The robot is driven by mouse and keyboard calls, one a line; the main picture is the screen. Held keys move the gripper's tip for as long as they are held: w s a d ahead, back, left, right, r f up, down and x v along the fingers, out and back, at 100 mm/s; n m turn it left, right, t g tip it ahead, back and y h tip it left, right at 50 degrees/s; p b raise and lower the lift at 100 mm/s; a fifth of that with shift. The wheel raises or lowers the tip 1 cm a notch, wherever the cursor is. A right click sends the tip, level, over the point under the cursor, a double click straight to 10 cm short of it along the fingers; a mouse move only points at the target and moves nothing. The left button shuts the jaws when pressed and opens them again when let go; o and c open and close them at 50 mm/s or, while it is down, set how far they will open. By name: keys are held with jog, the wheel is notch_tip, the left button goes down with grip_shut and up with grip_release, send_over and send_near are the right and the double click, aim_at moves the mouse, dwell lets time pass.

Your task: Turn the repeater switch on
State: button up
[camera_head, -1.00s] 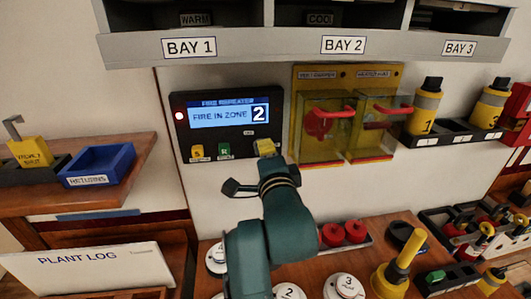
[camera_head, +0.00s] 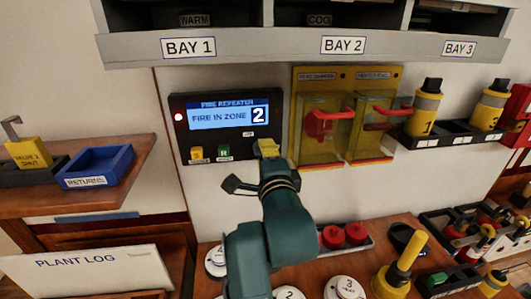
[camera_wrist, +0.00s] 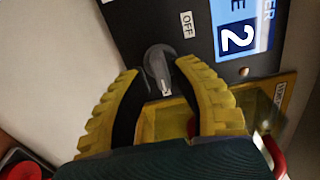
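The fire repeater panel (camera_head: 226,122) is a black box on the wall with a lit screen reading "FIRE IN ZONE 2". Its switch is a grey rotary knob (camera_wrist: 159,68) with a raised lever, beside a white "OFF" label (camera_wrist: 188,24) that also shows in the head view (camera_head: 248,134). My gripper (camera_head: 267,147) is at the panel's lower right corner and hides the knob in the head view. In the wrist view the yellow fingers of my gripper (camera_wrist: 158,72) are apart, one on each side of the knob. I cannot tell whether they touch it.
Yellow-backed covered switches (camera_head: 345,115) with red handles are close to the right of the panel. A yellow button (camera_head: 197,153) and a green button (camera_head: 224,151) sit low on the panel. A shelf (camera_head: 300,46) overhangs above. Red and white knobs stand on the bench below.

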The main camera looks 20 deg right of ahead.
jog(key=shift+o, duration=0.7)
jog(key=shift+r, duration=0.1)
jog(key=shift+s, duration=0.1)
jog(key=v, duration=1.2)
jog(key=shift+a, duration=0.1)
